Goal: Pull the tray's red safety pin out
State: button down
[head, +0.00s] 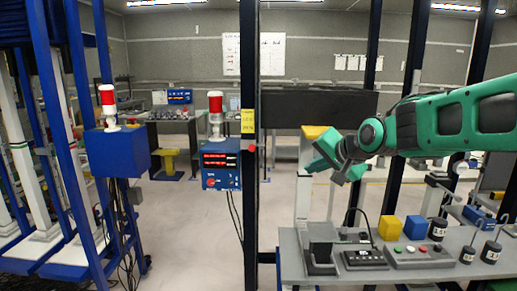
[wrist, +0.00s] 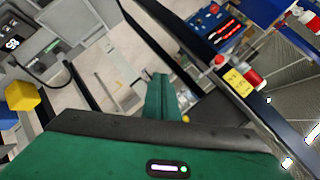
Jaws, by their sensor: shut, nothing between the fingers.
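I cannot make out a tray or a red safety pin for certain in either view. My gripper (head: 338,170) is green and hangs in the air, left of the arm and above the left end of the grey workbench (head: 450,262). In the wrist view the fingers (wrist: 160,92) show as one narrow green piece, shut and empty, with floor behind them.
The bench holds a grey device (head: 320,250), button boxes (head: 420,255), a yellow cube (head: 390,228), a blue cube (head: 416,228) and dark cylinders. The dark post (head: 249,215) stands left of it. A blue control box (head: 221,165) bears a red lamp (head: 215,103). Floor is clear at centre left.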

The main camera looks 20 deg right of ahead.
jog(key=w+a+r+m+t+y, duration=0.1)
jog(key=w+a+r+t+y, duration=0.1)
jog(key=w+a+r, duration=0.3)
notch_tip(320, 180, up, 2)
jog(key=shift+r+t, duration=0.2)
jog(key=shift+t, duration=0.2)
jog(key=shift+w, duration=0.2)
